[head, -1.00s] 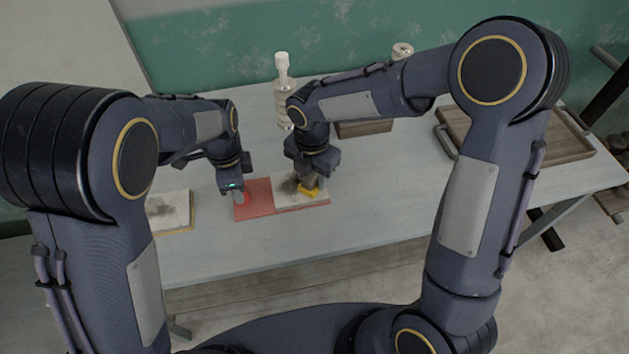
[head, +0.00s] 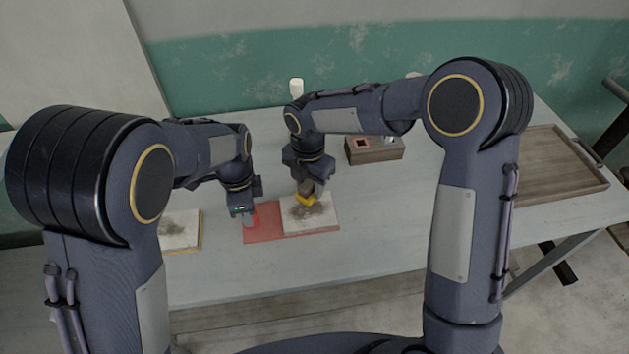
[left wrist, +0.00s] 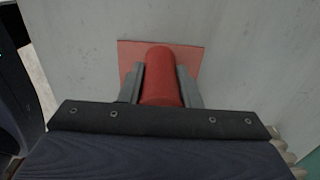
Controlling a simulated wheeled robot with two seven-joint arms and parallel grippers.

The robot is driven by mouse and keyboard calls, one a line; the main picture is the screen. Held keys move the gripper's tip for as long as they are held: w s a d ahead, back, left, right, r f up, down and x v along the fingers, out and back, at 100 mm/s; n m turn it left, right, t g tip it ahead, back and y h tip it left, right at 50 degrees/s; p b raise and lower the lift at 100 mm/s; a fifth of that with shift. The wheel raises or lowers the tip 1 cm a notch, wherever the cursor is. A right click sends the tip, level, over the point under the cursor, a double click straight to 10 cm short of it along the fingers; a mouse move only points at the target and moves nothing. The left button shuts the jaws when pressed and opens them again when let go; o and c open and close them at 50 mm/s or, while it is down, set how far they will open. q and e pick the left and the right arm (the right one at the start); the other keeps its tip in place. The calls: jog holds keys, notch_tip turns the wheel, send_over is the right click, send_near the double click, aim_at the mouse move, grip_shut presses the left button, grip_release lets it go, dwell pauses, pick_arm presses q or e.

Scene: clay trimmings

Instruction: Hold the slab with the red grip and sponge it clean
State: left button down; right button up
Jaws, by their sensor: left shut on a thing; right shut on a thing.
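The slab (head: 325,224) is pale with dark brown smudges and lies on a red board (head: 265,235) on the table. My left gripper (head: 247,218) is shut on the red grip (head: 256,219), which stands on the board's left part. In the left wrist view the red grip (left wrist: 161,78) is a rounded upright handle between both fingers. My right gripper (head: 305,191) is shut on a yellow sponge (head: 305,198) at the slab's far left part. Whether the sponge touches the slab is hard to tell.
Another smudged pale slab (head: 180,229) lies at the left, partly behind my left arm. A wooden box (head: 375,154) stands behind at the right. A wooden tray (head: 548,185) lies at the table's right. The table front (head: 390,250) is clear.

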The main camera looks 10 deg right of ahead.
jog(key=shift+s, duration=4.7)
jog(key=shift+a, duration=0.7)
jog(key=shift+w+a, duration=0.2)
jog(key=shift+a, duration=0.1)
jog(key=shift+w, duration=4.9)
jog(key=shift+s+a, duration=0.15)
jog(key=shift+a, duration=0.85)
jog(key=shift+s, duration=4.9)
notch_tip(320, 180, up, 8)
jog(key=shift+d, duration=0.1)
